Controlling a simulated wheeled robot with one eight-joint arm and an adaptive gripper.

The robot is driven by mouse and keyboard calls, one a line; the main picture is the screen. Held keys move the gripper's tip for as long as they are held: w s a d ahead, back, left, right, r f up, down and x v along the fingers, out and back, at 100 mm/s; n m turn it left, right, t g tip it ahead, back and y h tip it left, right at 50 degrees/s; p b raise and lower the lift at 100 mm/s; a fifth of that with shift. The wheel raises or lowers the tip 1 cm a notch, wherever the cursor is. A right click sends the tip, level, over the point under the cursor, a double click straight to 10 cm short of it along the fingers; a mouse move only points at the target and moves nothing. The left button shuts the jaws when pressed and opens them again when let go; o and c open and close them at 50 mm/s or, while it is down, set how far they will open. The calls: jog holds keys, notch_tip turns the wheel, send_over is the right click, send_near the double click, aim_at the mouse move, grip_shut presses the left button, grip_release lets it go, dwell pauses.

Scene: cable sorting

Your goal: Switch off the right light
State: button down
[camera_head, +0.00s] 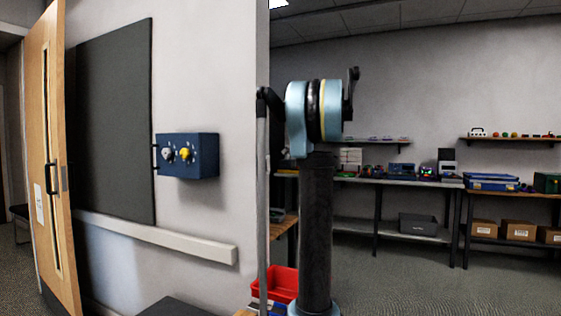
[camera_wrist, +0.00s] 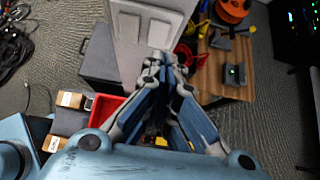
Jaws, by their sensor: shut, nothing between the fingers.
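A dark blue box (camera_head: 202,156) is mounted on the light wall at left in the head view. Its front carries a grey knob (camera_head: 167,154) at left and a yellow knob (camera_head: 186,154) at right. A thin black handle shows at its left side. Whether either light is lit I cannot tell. My gripper (camera_wrist: 163,60) shows in the wrist view, its fingertips together and holding nothing. It points down over the floor and furniture, with the blue box out of that view. In the head view my arm stands to the right of the box, well apart from it.
A black board (camera_head: 112,125) and an open wooden door (camera_head: 45,150) are left of the box. A pale rail (camera_head: 160,236) runs below it. A red bin (camera_head: 275,283) stands low near my arm; it also shows in the wrist view (camera_wrist: 103,110). Loaded shelves line the back wall.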

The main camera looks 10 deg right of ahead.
jog(key=s+d+r, duration=0.2)
jog(key=d+r, duration=0.1)
jog(key=r, duration=0.3)
jog(key=shift+s, duration=0.4)
jog(key=shift+f, duration=0.1)
jog(key=s+a+f+n+g+h, duration=0.2)
jog(key=s+a+f+n, duration=0.4)
jog(key=s+f, duration=0.4)
jog(key=s+a+f+n+g+h, duration=0.1)
jog(key=s+a+f+n, duration=0.55)
jog(key=s+f, duration=0.4)
jog(key=s+f+n+h, duration=0.2)
jog(key=s+f+n, duration=0.4)
jog(key=f, duration=0.9)
jog(key=s+f+n+h, duration=0.3)
jog(key=s+f+n, duration=0.4)
jog(key=s+f, duration=0.5)
notch_tip(320, 180, down, 3)
jog(key=shift+s+r+g, duration=0.1)
jog(key=shift+s+g, duration=0.2)
jog(key=shift+g, duration=0.1)
